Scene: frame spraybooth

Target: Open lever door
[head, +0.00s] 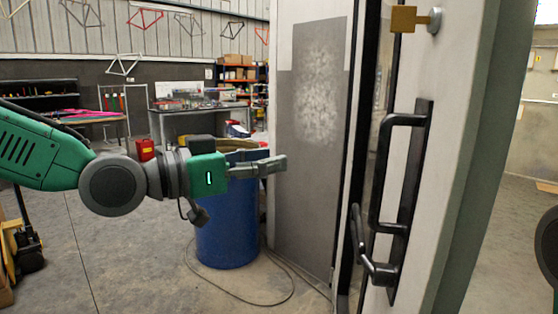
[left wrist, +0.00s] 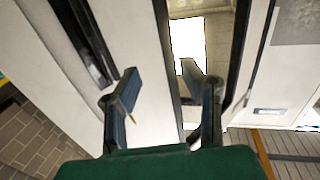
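The pale door (head: 455,130) stands at the right of the head view, with a long black pull handle (head: 384,170) and a black lever (head: 372,262) low beside it. My left gripper (head: 276,164) is left of the handle, apart from it, with its fingers pointing right. In the left wrist view the two fingers (left wrist: 165,92) are spread with nothing between them. A black handle-like bar (left wrist: 86,42) shows at the upper left there, outside the fingers. The lever cannot be made out in that view. My right gripper is not in view.
A blue barrel (head: 228,230) stands behind my left gripper, with a cable (head: 240,301) on the floor. A dusty grey panel (head: 310,130) is left of the door. A brass-coloured block (head: 403,19) sticks out above the handle. Workbenches are farther back.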

